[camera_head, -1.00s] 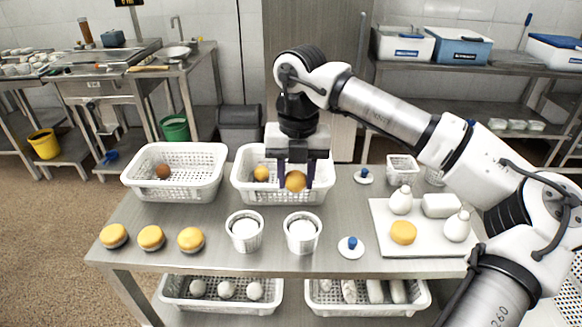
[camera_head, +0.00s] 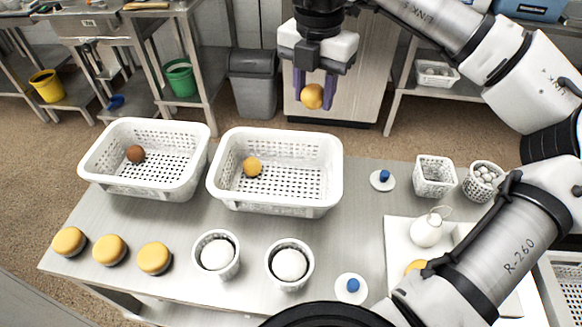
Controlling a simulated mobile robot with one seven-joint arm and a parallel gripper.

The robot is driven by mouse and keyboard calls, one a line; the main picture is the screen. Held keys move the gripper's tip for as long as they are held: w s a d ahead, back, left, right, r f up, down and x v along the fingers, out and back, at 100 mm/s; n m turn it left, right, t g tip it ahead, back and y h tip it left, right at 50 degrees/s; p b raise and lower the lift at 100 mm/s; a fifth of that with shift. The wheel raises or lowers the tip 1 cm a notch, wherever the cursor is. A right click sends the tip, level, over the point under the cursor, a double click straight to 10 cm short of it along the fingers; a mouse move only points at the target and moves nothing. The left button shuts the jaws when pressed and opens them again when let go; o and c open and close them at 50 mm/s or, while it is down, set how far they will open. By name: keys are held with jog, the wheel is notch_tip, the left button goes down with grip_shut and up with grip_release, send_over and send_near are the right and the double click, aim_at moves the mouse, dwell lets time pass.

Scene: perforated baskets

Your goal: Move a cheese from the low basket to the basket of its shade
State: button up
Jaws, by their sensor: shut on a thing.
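My gripper (camera_head: 314,92) is shut on a round orange-yellow cheese (camera_head: 312,96) and holds it in the air, above and beyond the back right of the right basket. The right white perforated basket (camera_head: 325,165) holds one orange-yellow cheese (camera_head: 252,167) at its left. The left white perforated basket (camera_head: 190,150) holds one brown cheese (camera_head: 136,154) at its left. Both baskets stand on the steel table at the back. The table top hides the lower shelf in the current view, so its baskets do not show.
Several yellow-topped rounds (camera_head: 110,250) sit at the front left. Two white tubs (camera_head: 217,254) with white contents stand at front middle. Blue-knobbed discs (camera_head: 383,179), a small square basket (camera_head: 434,176) and a round basket (camera_head: 483,181) stand at right. My arm covers part of the white board (camera_head: 400,230).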

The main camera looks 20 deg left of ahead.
jog(key=p, duration=0.4)
send_near(308, 178)
notch_tip(308, 178, down, 6)
jog(key=shift+r, duration=0.25)
jog(key=shift+f, duration=0.45)
jog(key=shift+f+b, duration=0.2)
jog(key=shift+b, duration=0.35)
jog(key=o, duration=0.7)
jog(key=shift+w+r, duration=0.1)
jog(key=shift+r, duration=0.1)
jog(key=shift+r+p, duration=0.2)
jog(key=shift+p, duration=0.25)
notch_tip(308, 178, up, 12)
jog(key=shift+f+b, duration=0.15)
jog(key=shift+b, duration=1.1)
